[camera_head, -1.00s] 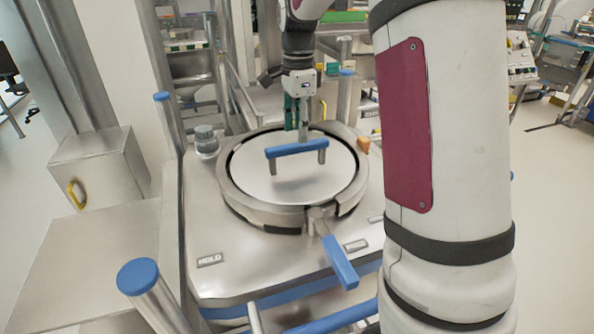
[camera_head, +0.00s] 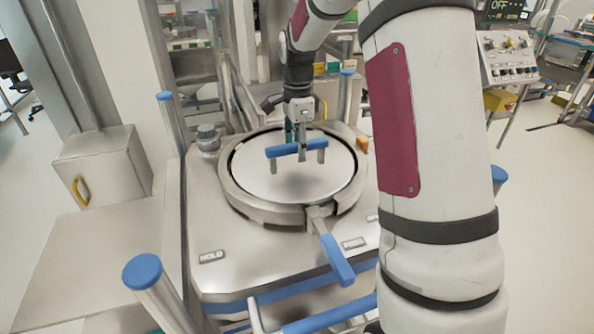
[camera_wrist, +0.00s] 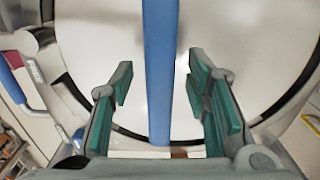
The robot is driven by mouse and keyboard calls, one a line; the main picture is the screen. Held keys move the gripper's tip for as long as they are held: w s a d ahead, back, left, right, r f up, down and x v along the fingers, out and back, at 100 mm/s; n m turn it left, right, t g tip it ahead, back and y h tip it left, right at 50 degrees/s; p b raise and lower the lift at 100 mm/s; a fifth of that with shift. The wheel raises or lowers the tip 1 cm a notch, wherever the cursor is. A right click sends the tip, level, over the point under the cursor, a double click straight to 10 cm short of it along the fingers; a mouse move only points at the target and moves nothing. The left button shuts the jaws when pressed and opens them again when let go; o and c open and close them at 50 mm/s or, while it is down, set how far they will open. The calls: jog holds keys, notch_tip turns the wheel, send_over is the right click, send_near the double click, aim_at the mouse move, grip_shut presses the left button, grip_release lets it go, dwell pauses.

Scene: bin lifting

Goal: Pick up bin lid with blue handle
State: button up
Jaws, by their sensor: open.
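The round metal bin lid (camera_head: 262,185) sits in its ring on top of the bin. Its blue bar handle (camera_head: 285,150) stands on two short posts above the lid. My gripper (camera_head: 298,145) is above the far side of the lid, at the handle, in the head view. In the wrist view, my gripper (camera_wrist: 157,90) has its green-padded fingers apart, one on each side of the blue handle (camera_wrist: 160,80). A gap shows between the handle and each finger. The lid's pale surface (camera_wrist: 250,40) lies behind them. Finger height relative to the bar is hard to tell.
A blue clamp lever (camera_head: 337,260) juts from the front of the lid ring (camera_head: 285,215). Blue-capped posts (camera_head: 142,272) stand around the bin. A grey box (camera_head: 105,165) with a yellow handle is at left. A control panel (camera_head: 508,57) is at the back right.

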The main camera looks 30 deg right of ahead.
jog(key=shift+f, duration=0.25)
dwell(0.3)
grip_shut()
jog(key=shift+w+r, duration=0.1)
jog(key=shift+r, duration=0.05)
